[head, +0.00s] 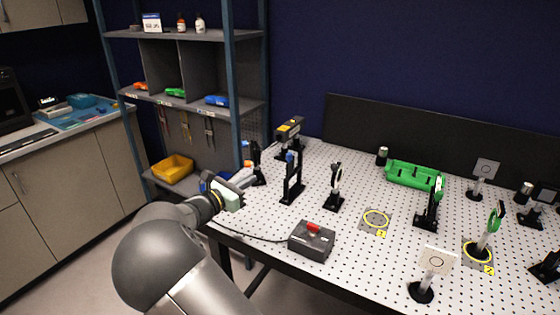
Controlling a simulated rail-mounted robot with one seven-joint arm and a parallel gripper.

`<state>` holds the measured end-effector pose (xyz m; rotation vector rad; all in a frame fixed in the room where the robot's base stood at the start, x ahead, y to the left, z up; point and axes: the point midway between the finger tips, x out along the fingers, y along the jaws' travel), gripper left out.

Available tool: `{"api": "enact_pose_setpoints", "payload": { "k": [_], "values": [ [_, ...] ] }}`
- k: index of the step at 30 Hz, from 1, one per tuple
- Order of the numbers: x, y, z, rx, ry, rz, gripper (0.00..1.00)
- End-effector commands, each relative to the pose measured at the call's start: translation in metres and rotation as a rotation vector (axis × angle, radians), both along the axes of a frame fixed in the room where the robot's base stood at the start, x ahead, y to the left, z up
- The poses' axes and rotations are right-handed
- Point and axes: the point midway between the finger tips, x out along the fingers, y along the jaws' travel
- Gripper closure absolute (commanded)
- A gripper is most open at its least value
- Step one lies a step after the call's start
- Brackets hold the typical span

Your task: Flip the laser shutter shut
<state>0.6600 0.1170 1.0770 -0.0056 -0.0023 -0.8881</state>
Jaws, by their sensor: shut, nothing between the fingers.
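My gripper (249,178) is at the left edge of the white perforated table, its fingers together and pointing right toward a small black post mount (257,165). An orange piece (248,163) and a blue piece show by that mount, close to the fingertips. I cannot tell whether the fingers touch it. A black laser-like box (289,128) with a yellow label stands behind. A taller black mount (291,183) with a blue top stands to the right of the fingers. I cannot tell for certain which mount is the shutter, or its flap position.
A dark control box (312,242) with a red switch sits at the table's front edge, its cable running left. A shelf rack (232,80) rises at the back left.

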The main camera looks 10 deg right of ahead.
Motion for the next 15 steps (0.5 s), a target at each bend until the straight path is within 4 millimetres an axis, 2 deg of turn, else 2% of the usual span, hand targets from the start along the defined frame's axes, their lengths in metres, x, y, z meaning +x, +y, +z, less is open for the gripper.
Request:
{"api": "enact_pose_setpoints", "payload": {
  "k": [10,15],
  "values": [
    [0.001,-0.004,0.000,0.003,0.000,-0.003,1.00],
    [0.014,-0.020,0.002,0.003,0.000,-0.006,1.00]
  ]
}}
